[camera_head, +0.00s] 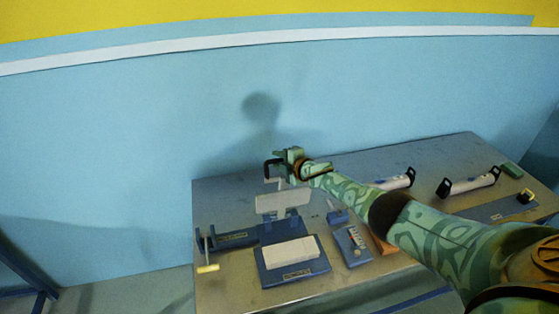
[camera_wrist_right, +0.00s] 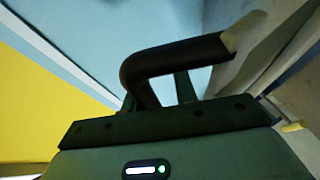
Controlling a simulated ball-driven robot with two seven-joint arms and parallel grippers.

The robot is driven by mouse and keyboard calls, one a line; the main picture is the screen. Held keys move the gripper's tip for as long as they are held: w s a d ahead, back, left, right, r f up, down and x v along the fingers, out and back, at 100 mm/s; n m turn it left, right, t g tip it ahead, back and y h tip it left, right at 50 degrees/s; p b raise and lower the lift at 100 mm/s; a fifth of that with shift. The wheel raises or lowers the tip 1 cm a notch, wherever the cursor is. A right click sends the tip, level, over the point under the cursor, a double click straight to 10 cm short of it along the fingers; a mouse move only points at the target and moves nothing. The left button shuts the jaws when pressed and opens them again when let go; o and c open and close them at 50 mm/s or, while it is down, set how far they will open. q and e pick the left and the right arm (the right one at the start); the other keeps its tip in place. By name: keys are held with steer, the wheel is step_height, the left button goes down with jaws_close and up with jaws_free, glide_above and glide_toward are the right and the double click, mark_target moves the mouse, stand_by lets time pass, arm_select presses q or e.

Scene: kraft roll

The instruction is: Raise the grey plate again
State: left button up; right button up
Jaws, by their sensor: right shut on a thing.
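The grey plate (camera_head: 284,202) is a pale, flat piece standing over the blue base in the head view, with a stem going up to a black handle (camera_head: 267,169). My right gripper (camera_head: 280,163) is at the top of this piece and is shut on the black handle. In the right wrist view the curved black handle (camera_wrist_right: 180,55) lies across the jaws, and a pale grey part (camera_wrist_right: 262,45) joins its end. I cannot tell how far the plate stands off its base. My left gripper is not in view.
A white block (camera_head: 291,252) sits on a blue tray (camera_head: 297,273) in front of the plate. A yellow-handled lever (camera_head: 208,268) is at the left. Several small tools and two pale cylinders with black ends (camera_head: 470,184) lie to the right on the grey table (camera_head: 225,295).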

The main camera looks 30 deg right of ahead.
steer(key=shift+s+f, duration=0.1)
steer(key=shift+s, duration=0.1)
steer(key=p+v, duration=0.7)
steer(key=v, duration=0.9)
